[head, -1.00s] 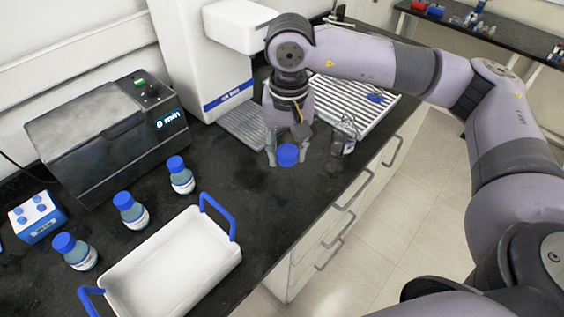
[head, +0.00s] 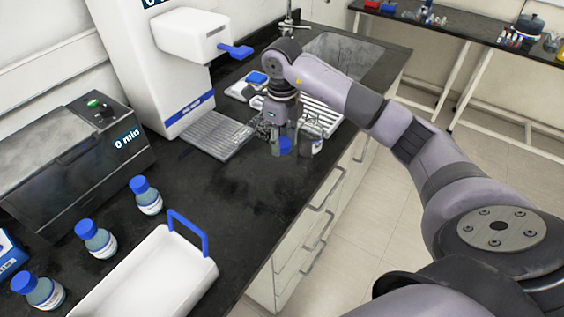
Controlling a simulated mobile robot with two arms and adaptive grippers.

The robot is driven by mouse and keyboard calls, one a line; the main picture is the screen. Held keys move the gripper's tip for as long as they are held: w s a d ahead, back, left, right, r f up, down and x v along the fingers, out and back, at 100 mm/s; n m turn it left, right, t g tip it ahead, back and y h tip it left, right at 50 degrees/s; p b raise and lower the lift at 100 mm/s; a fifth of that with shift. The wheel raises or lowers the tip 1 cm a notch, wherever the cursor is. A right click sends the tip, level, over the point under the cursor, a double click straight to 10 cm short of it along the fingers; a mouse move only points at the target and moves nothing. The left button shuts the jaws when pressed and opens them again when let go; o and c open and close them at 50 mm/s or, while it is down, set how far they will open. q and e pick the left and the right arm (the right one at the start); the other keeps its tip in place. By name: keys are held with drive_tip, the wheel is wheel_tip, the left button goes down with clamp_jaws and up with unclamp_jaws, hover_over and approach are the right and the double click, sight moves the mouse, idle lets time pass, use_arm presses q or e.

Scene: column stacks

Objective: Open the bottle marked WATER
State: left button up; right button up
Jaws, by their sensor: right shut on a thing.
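My right gripper (head: 283,147) is low over the black counter, shut on a blue cap (head: 285,146). I cannot tell whether a bottle is under this cap. A clear glass bottle (head: 317,141) stands just right of the gripper, partly hidden by the arm and with no blue cap visible on it. Three bottles with blue caps stand upright at the left: a rear one (head: 148,197), a middle one (head: 97,240) and a front one (head: 40,291). Their labels are too small to read, so I cannot tell which is marked WATER. My left gripper is not in view.
A white tray with blue handles (head: 188,277) stands near the counter edge. A grey heater box (head: 60,165) and a white dispenser (head: 150,65) stand behind. A white ribbed rack (head: 322,112) and a sink (head: 345,58) lie beyond the gripper. The counter's middle is clear.

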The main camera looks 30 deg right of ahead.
sight(282, 168)
wheel_tip(282, 168, down, 3)
drive_tip(key=shift+a+f+p, duration=0.1)
drive_tip(key=shift+f+p, duration=0.1)
drive_tip(key=shift+p, duration=0.1)
wheel_tip(282, 168, down, 3)
drive_tip(key=shift+r+p, duration=0.1)
drive_tip(key=shift+p, duration=0.35)
drive_tip(key=shift+f, duration=0.45)
drive_tip(key=shift+f, duration=0.1)
drive_tip(key=shift+f, duration=0.15)
drive_tip(key=o, duration=1.3)
